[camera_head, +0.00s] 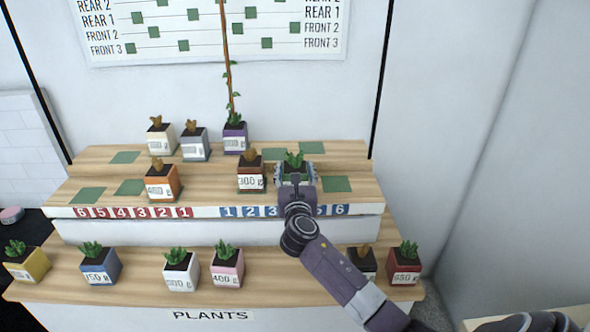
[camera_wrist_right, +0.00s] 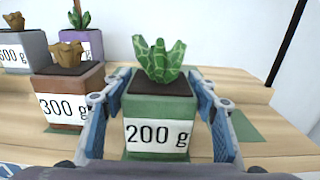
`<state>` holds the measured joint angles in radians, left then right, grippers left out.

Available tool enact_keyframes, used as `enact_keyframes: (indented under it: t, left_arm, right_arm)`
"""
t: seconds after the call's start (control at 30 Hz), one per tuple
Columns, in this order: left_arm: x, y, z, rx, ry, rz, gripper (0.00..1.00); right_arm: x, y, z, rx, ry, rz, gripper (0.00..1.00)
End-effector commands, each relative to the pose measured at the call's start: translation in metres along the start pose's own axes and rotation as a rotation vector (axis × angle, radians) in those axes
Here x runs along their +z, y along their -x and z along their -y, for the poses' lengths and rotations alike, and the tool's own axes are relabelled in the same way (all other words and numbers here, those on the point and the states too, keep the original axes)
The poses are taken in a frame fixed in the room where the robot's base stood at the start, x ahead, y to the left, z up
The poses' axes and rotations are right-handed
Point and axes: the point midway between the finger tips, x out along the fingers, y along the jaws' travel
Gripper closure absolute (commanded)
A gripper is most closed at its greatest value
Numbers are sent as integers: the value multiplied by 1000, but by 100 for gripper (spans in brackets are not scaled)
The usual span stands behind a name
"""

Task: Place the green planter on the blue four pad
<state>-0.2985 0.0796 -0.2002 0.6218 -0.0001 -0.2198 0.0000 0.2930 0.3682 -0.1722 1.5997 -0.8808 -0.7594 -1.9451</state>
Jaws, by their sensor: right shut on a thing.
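The green planter (camera_head: 295,178), with a leafy green plant, is at the front of the upper shelf, above the blue number strip (camera_head: 250,211). In the right wrist view the green planter (camera_wrist_right: 160,105) is upright and labelled 200 g. My right gripper (camera_head: 296,182) is shut on it, with one finger on each side. The blue four on the strip is hidden behind my right arm. A green strip shows under the planter, perhaps a pad; I cannot tell whether the planter touches it. My left gripper is not in view.
An orange-brown 300 g planter (camera_head: 251,178) stands close to the left of the green one. A bare green pad (camera_head: 335,184) lies to its right. Purple (camera_head: 236,139) and grey (camera_head: 195,146) planters stand behind. Several planters line the lower shelf.

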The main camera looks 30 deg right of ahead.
Motion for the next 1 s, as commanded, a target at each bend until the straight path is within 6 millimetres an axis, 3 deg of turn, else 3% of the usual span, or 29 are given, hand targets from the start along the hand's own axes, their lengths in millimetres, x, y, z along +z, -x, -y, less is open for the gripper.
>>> enact_keyframes:
  t: [0.1, 0.13, 0.3, 0.67, 0.83, 1.0]
  left_arm:
    - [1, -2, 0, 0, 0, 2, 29]
    - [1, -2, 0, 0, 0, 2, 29]
    - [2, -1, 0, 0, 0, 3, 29]
    - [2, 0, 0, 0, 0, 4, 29]
    - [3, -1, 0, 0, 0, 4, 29]
    - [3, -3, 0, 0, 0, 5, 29]
  right_arm:
    - [-2, 0, 0, 0, 0, 2, 76]
    - [-4, 0, 0, 0, 1, 0, 45]
    - [-3, 0, 0, 0, 0, 0, 29]
    - [1, 2, 0, 0, 0, 0, 29]
    - [-1, 22, 0, 2, 2, -1, 29]
    - [-1, 56, 0, 2, 0, -1, 29]
